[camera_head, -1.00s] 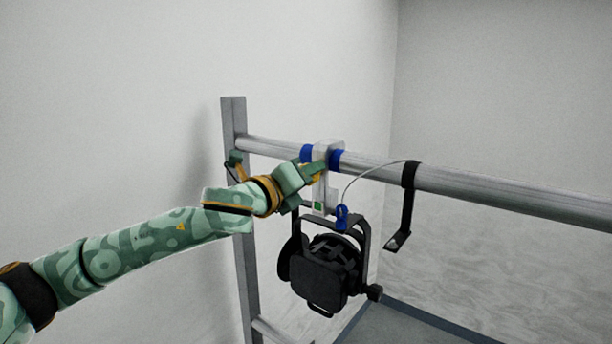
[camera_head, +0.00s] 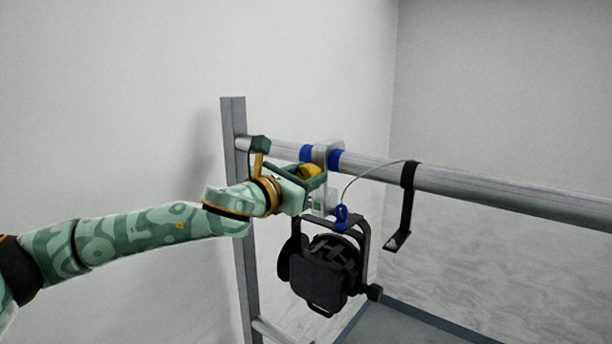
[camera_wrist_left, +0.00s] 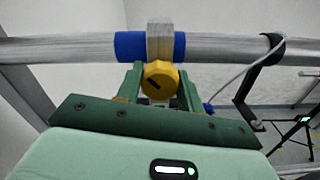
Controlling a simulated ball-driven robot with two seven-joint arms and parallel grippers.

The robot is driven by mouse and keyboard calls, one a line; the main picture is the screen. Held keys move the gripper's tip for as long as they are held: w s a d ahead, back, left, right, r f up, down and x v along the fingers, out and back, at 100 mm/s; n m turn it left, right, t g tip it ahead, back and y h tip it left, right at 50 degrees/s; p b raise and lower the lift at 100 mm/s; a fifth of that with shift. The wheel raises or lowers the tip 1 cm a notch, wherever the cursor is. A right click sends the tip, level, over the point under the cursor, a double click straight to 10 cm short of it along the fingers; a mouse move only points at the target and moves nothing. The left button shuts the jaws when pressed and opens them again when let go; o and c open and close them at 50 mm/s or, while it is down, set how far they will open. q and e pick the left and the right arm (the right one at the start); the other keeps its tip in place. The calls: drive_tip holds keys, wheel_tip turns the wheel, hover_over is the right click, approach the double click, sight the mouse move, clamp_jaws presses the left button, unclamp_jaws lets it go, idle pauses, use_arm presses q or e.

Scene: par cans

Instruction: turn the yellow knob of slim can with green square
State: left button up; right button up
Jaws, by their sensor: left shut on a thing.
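The slim can (camera_head: 322,278) is black and hangs under a grey clamp (camera_head: 327,155) on the metal pipe. The green square (camera_head: 316,206) is on the lower part of the clamp. The yellow knob (camera_head: 309,171) is on the clamp's left side, partly hidden by my gripper; in the left wrist view the knob (camera_wrist_left: 160,79) shows a dark mark on its face. My left gripper (camera_head: 316,178) is shut on the knob, with a finger on either side of it in the wrist view (camera_wrist_left: 160,88). My right gripper is in neither view.
The pipe (camera_head: 480,190) runs right from an upright post (camera_head: 241,220). Blue sleeves (camera_head: 337,160) flank the clamp. A thin safety cable and a black hanging bracket (camera_head: 407,205) are right of it.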

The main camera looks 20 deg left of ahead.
use_arm(q)
drive_tip(key=m, duration=0.5)
drive_tip(key=shift+f, duration=0.2)
drive_tip(key=shift+m, duration=0.4)
drive_tip(key=o, duration=1)
drive_tip(key=shift+r, duration=0.1)
drive_tip(key=b+v, duration=0.3)
drive_tip(key=v, duration=1.3)
drive_tip(key=shift+s+a, duration=0.15)
drive_tip(key=shift+a, duration=0.05)
